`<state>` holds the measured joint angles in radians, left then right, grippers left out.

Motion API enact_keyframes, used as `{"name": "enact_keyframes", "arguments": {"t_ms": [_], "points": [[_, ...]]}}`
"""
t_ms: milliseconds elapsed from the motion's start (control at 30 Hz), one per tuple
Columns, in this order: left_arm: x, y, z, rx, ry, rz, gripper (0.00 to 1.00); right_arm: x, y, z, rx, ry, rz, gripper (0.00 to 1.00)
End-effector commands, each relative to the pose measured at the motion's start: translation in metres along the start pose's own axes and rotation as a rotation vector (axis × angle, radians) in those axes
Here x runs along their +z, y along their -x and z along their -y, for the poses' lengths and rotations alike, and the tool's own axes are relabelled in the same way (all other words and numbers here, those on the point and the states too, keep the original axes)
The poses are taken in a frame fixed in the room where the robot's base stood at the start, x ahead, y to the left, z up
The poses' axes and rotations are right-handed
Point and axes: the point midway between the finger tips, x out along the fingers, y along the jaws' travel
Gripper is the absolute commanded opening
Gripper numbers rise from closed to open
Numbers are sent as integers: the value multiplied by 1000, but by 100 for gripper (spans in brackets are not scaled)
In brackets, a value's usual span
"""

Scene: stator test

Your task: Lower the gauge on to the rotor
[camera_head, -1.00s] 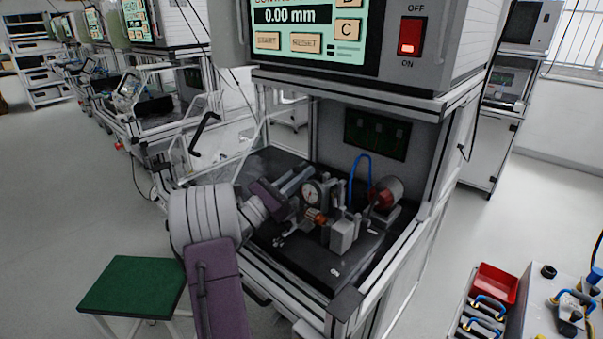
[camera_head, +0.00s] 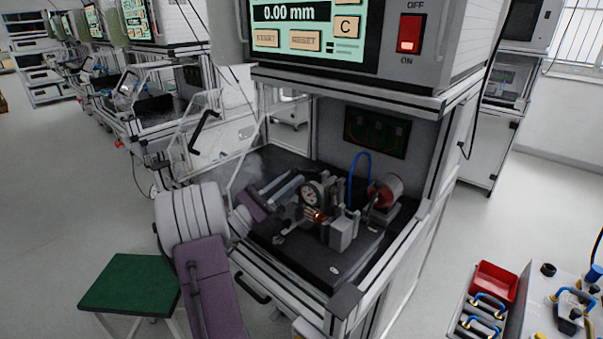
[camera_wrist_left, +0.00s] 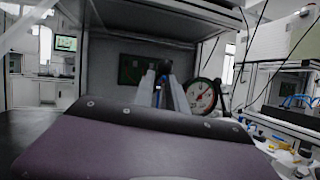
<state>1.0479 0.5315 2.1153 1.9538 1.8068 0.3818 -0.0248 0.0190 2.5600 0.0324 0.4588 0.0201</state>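The gauge (camera_head: 311,195), a round white dial with a dark rim, stands on the fixture in the test bay. It also shows in the left wrist view (camera_wrist_left: 201,96), right of my fingers. The rotor (camera_head: 319,215), a small copper-coloured part, lies just below the dial; I cannot tell whether the gauge touches it. My left gripper (camera_head: 291,186) is left of the gauge, its grey fingers reaching towards the fixture. My right gripper is not in view.
A red-ended cylinder (camera_head: 387,191) and blue hose (camera_head: 355,174) are right of the gauge. The clear guard (camera_head: 205,135) is left of the bay. A green stool (camera_head: 133,284) stands front left. A red bin (camera_head: 494,282) is at lower right.

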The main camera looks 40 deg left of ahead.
Motion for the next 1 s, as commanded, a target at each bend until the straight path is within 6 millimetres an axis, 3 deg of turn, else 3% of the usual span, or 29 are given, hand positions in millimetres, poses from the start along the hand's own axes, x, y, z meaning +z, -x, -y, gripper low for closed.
{"name": "enact_keyframes", "arguments": {"t_ms": [100,300,867,1000], "points": [[0,26,-1,5,2,-2,17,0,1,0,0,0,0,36],[-1,49,0,0,2,-2,17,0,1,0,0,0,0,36],[0,50,1,-2,1,-1,17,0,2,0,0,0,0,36],[19,42,-1,-2,1,-1,17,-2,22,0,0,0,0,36]]}}
